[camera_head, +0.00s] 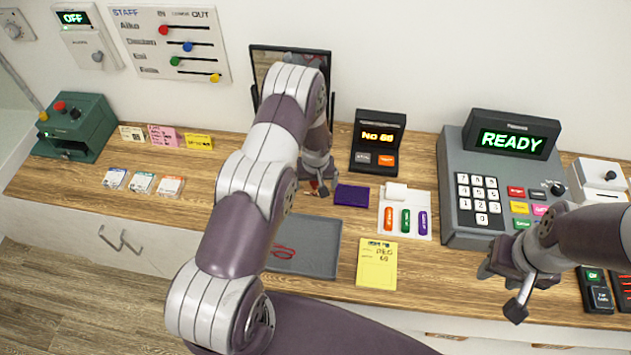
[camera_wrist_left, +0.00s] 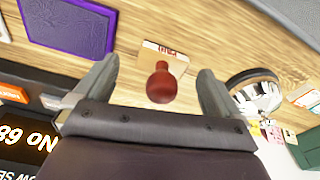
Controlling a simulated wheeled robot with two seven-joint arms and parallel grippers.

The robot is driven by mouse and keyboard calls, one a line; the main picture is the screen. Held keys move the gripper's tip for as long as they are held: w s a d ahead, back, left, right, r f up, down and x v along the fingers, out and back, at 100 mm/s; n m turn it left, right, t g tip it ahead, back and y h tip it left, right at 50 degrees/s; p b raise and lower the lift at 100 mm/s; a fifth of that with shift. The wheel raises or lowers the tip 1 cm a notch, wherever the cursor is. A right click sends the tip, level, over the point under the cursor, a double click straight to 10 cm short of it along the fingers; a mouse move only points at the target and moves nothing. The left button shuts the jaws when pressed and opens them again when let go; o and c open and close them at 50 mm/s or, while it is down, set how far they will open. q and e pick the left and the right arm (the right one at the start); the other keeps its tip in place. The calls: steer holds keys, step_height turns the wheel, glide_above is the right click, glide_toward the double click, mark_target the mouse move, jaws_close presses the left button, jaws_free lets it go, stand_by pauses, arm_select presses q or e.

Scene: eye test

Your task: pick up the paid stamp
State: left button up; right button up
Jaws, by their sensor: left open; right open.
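The paid stamp has a dark red knob handle (camera_wrist_left: 163,85) on a pale wooden block with red lettering (camera_wrist_left: 165,55). In the left wrist view it stands on the wooden counter, between my left gripper's fingers (camera_wrist_left: 155,88), which are open on either side of it. I cannot tell whether they touch it. In the head view my left gripper (camera_head: 318,175) points down at the counter, and the stamp (camera_head: 321,188) is mostly hidden below it. My right gripper (camera_head: 503,287) is open and empty over the counter in front of the register.
A purple pad (camera_head: 352,195) lies right of the stamp in the head view. A grey tray (camera_head: 325,262) and yellow note (camera_head: 377,263) lie nearer. A shiny round thing (camera_wrist_left: 255,92) stands close by.

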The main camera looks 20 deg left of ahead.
arm_select(q)
steer(key=shift+a+f, duration=0.15)
steer(key=shift+f, duration=0.4)
steer(key=shift+w+a+f, duration=0.1)
steer(key=shift+f, duration=0.25)
steer(key=c, duration=1)
steer(key=shift+c, duration=0.6)
